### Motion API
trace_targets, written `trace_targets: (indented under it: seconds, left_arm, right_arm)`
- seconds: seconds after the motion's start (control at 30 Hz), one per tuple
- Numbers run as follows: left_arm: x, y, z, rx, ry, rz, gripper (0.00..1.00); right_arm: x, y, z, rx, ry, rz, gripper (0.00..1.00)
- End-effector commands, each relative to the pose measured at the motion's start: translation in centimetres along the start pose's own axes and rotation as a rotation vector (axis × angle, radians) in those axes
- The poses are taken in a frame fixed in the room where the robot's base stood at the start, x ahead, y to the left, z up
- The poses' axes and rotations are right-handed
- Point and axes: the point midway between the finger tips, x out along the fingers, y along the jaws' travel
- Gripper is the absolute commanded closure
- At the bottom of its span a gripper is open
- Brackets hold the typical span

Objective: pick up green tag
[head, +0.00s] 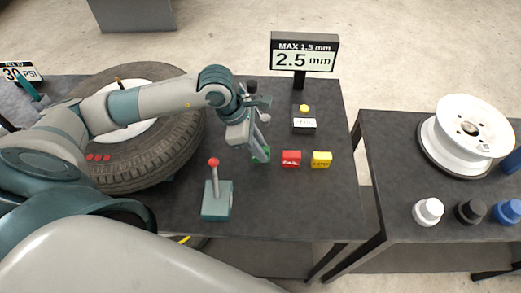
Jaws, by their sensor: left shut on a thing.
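The green tag (266,155) is a small green block on the dark table, left of the red tag (291,158) and the yellow tag (321,159). My left gripper (261,152) reaches down over it from the left, and its fingers are shut on the green tag. The fingers cover part of the tag. I cannot tell whether the tag still touches the table. My right gripper does not show.
A lever with a red knob (215,190) stands in front of the gripper. A tire (150,170) lies left under my arm. A 2.5 mm display (303,55) and a small box with a yellow button (303,122) are behind. A second table (395,195) holds a white wheel rim (470,128).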

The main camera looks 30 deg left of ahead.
Motion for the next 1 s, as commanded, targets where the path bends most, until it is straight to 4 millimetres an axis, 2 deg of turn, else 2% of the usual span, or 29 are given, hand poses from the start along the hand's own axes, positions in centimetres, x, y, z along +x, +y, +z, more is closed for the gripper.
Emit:
trace_targets:
  seconds: [0.03, 0.13, 0.57, 0.7, 1.0]
  left_arm:
    - [-1.1, 0.1, 0.5, 0.001, -0.001, 0.003, 1.0]
    - [-2.5, -0.3, 1.2, 0.004, -0.001, 0.0, 1.0]
    - [-6.7, -9.4, 5.2, 0.007, -0.005, -0.002, 1.0]
    - [-7.2, -10.1, 5.5, 0.0, 0.001, -0.002, 1.0]
    - [-7.4, -11.2, 5.9, 0.0, 0.001, 0.0, 1.0]
  right_arm:
    - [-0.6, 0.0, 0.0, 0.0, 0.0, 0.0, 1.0]
    - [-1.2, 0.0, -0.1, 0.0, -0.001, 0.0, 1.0]
    - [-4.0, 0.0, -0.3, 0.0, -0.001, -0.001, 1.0]
    - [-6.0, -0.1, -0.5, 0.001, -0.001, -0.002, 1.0]
    - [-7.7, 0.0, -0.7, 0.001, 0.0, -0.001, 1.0]
